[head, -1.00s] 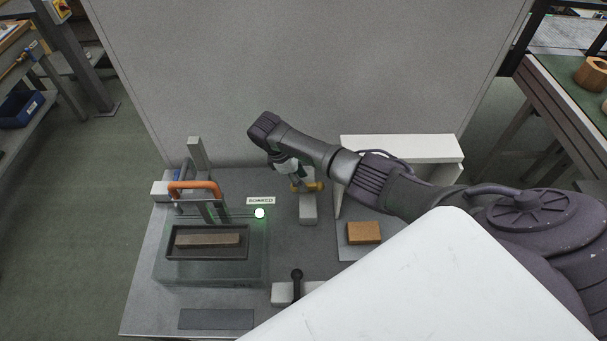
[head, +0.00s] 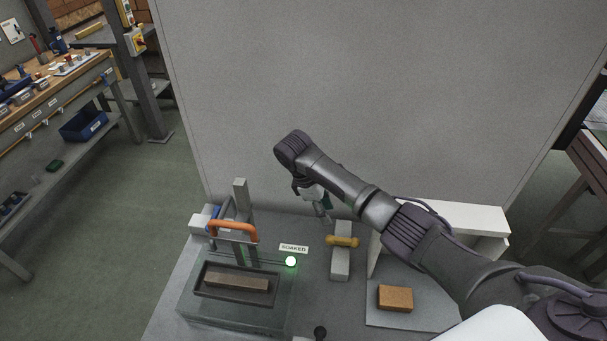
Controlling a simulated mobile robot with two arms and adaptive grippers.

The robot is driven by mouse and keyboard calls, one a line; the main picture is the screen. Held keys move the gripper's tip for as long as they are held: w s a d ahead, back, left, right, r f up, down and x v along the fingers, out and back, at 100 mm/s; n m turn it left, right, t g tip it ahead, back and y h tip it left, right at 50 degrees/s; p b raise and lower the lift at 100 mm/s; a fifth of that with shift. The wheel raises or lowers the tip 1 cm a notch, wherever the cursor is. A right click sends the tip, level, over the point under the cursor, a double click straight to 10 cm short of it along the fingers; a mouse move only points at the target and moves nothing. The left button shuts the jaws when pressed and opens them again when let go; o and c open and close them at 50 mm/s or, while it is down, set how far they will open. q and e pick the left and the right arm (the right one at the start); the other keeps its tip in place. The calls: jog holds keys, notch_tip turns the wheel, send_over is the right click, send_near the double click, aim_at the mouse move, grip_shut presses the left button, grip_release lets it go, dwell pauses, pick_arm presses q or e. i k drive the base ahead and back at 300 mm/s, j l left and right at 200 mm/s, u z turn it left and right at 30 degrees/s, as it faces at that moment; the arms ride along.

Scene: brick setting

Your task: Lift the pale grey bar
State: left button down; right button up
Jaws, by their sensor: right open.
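A pale grey bar-shaped block (head: 340,265) lies lengthwise on the bench, with a yellow handle-like piece (head: 342,241) across it. A brownish-grey bar (head: 237,281) lies in a dark tray (head: 205,292) on the left. I cannot tell for certain which one the task means; the first is paler. My right gripper (head: 325,212) is open and empty, above and behind the yellow piece, with a visible gap between them. My forearm partly hides the gripper. My left gripper is not in view.
An orange handle (head: 233,231) and a grey post (head: 240,215) stand behind the tray. A green lamp (head: 291,262) glows by a "SOAKED" sign (head: 294,248). An orange-brown brick (head: 396,298) lies on a grey plate (head: 430,314). A tall grey panel (head: 370,90) closes the back.

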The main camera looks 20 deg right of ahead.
aim_at(211, 279)
jog(key=k+j, duration=0.5)
jog(key=k, duration=0.15)
jog(key=k+j, duration=0.5)
jog(key=k, duration=0.2)
